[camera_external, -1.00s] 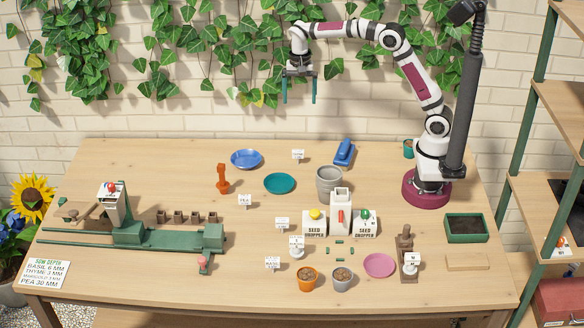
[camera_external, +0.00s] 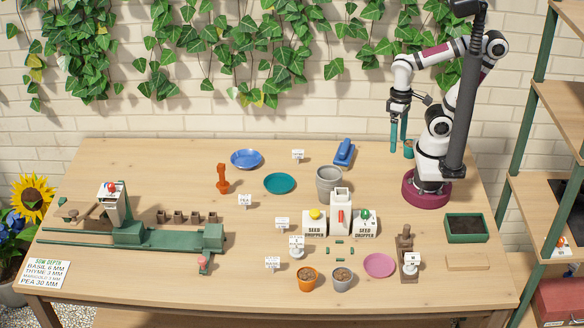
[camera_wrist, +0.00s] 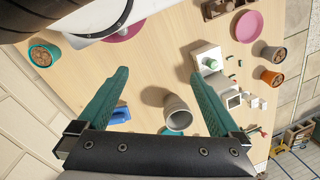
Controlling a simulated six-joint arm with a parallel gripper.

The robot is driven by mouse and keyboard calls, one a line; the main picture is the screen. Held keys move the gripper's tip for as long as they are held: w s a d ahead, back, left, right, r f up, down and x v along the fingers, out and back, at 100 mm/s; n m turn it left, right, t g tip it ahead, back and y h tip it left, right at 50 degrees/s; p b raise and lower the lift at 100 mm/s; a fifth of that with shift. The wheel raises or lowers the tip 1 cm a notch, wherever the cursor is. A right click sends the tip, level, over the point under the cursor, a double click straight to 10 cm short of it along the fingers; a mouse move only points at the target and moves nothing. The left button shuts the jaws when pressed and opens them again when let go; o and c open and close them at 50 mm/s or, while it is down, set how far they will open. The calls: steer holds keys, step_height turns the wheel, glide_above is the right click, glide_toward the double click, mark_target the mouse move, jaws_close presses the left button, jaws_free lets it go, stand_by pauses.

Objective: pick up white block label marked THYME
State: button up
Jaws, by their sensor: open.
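Several small white block labels stand on the table: one at the back (camera_external: 298,155), one at mid-left (camera_external: 244,201), one left of the seed droppers (camera_external: 282,223) and one at the front (camera_external: 272,263). Their print is too small to read, so I cannot tell which is THYME. My gripper (camera_external: 399,138) hangs above the back right of the table, near my base, far from all of them.
A grey pot (camera_external: 328,184), blue stapler-like tool (camera_external: 344,152) and teal cup (camera_external: 408,149) stand at the back. White seed droppers (camera_external: 314,223) crowd the middle. A green rail machine (camera_external: 150,237) fills the left. A blue dish (camera_external: 245,159) and teal dish (camera_external: 279,183) lie back left.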

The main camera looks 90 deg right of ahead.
steer(key=shift+c, duration=1)
steer(key=shift+w+d, duration=0.1)
steer(key=w+d+n+g+h, duration=0.2)
steer(key=w+d+n, duration=0.1)
steer(key=w+n, duration=0.1)
steer(key=n+h, duration=1)
steer(key=n, duration=0.4)
glide_toward(298, 150)
steer(key=s+a+r, duration=0.3)
steer(key=s+r, duration=0.1)
steer(key=s, duration=0.4)
steer(key=w+a+f+n+t+h, duration=0.1)
steer(key=w+f+n+t+h, duration=0.15)
steer(key=w+f+n, duration=0.3)
steer(key=shift+h, duration=0.35)
steer(key=x, duration=1.5)
steer(key=shift+w+d+f, duration=0.2)
steer(key=shift+d+f, duration=0.1)
steer(key=shift+f, duration=0.05)
jaws_close()
